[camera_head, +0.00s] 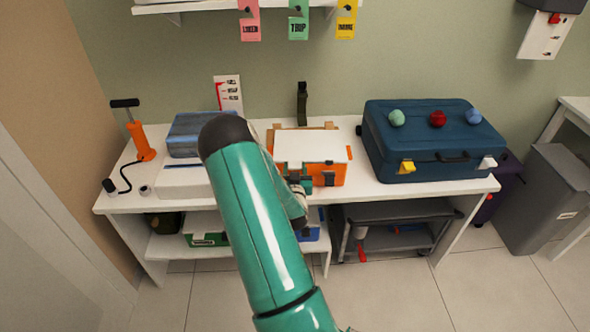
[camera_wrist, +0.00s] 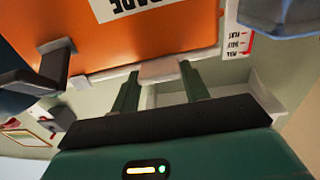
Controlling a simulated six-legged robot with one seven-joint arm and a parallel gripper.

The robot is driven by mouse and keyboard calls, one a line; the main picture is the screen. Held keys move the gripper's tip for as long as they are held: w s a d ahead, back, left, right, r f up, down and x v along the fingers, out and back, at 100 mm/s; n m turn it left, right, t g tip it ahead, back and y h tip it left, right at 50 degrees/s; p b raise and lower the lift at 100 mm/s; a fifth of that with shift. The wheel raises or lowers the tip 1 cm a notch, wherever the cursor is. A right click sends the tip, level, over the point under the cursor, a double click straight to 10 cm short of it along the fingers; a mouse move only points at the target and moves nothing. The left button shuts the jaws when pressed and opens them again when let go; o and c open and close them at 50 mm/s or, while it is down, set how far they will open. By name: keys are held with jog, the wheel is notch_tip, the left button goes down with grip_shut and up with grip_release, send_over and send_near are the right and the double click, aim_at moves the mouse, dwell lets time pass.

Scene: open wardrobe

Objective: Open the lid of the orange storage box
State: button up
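The orange storage box (camera_head: 328,172) stands on the white table's middle, with a white top panel (camera_head: 312,147) that looks flat and dark latches on its front. In the wrist view, an orange face of the box (camera_wrist: 150,35) fills the upper left, with a dark latch or handle (camera_wrist: 25,83) at its left. My gripper (camera_wrist: 160,78) is open, its two green fingers apart. A pale tab (camera_wrist: 160,71) at the orange face's edge shows between the fingertips; I cannot tell whether they touch it. In the head view my arm mostly hides the gripper at the box's front left.
A blue suitcase (camera_head: 432,147) with three balls on top stands right of the box. Blue and white boxes (camera_head: 190,140) and an orange pump (camera_head: 138,138) are to the left. Below is a shelf with a grey cart (camera_head: 392,215). The floor in front is clear.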

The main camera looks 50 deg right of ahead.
jog(key=c, duration=0.4)
jog(key=shift+r, duration=0.15)
